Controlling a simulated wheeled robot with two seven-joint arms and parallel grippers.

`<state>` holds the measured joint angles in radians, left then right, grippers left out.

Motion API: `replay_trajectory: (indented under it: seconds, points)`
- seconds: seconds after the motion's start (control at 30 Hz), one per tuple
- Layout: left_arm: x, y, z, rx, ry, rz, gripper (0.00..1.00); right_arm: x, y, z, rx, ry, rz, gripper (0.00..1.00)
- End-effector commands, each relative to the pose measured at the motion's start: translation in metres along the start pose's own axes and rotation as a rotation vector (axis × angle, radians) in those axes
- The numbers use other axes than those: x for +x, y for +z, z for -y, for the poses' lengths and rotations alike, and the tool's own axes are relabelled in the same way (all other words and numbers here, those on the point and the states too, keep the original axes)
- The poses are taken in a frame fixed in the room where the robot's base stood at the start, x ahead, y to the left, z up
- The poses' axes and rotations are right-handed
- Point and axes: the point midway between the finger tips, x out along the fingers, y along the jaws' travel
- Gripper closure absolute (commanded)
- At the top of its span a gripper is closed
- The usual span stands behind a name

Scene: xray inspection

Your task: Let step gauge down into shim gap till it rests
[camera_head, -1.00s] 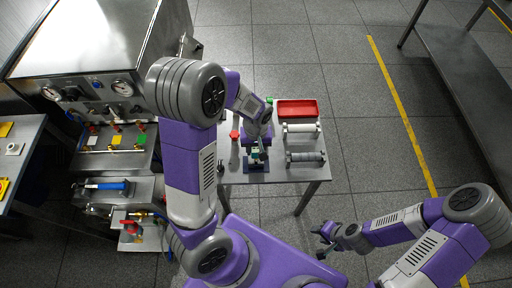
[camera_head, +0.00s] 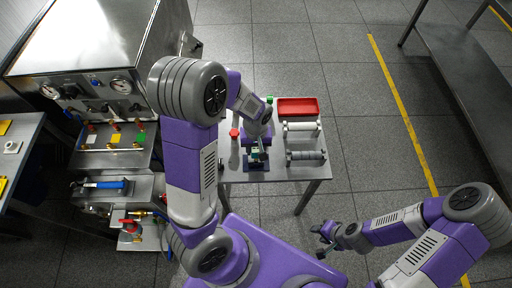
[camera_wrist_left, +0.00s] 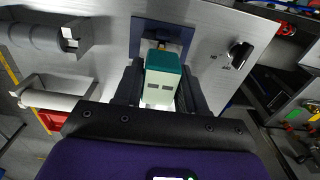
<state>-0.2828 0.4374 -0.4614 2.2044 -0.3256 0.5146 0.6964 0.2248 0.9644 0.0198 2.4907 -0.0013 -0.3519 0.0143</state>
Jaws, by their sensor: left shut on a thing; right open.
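The step gauge, a block with a teal top and cream front (camera_wrist_left: 162,82), is between the fingers of my left gripper (camera_wrist_left: 161,88) in the left wrist view. The gripper is shut on it. In the head view my left gripper (camera_head: 257,150) is over a dark blue fixture (camera_head: 257,167) on the small table. The fixture's plate (camera_wrist_left: 143,32) shows just beyond the gauge in the wrist view, with a brass-coloured part on it. The gauge hides the shim gap, so I cannot tell how deep it sits. My right gripper (camera_head: 326,240) is open and empty, away from the table.
The small table (camera_head: 235,172) also carries a red tray (camera_head: 297,106), a white roller (camera_head: 300,128), a grey roller (camera_head: 305,157) and a red-capped item (camera_head: 234,133). A steel cabinet with gauges (camera_head: 85,45) stands at the left.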

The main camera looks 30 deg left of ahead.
Motion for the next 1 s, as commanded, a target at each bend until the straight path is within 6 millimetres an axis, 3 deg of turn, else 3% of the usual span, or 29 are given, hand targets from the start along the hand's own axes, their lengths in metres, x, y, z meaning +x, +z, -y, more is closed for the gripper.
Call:
replay_trajectory:
  seconds: [0.53, 1.0]
  points:
    - [0.012, 0.0, 0.0, 0.0, 0.0, 0.0, 0.9, 0.009, 0.0, -0.003, 0.0, 0.0, 0.0, 0.57]
    - [0.011, 0.0, 0.0, 0.0, 0.0, 0.0, 0.9, 0.008, 0.0, -0.003, 0.0, 0.0, 0.0, 0.57]
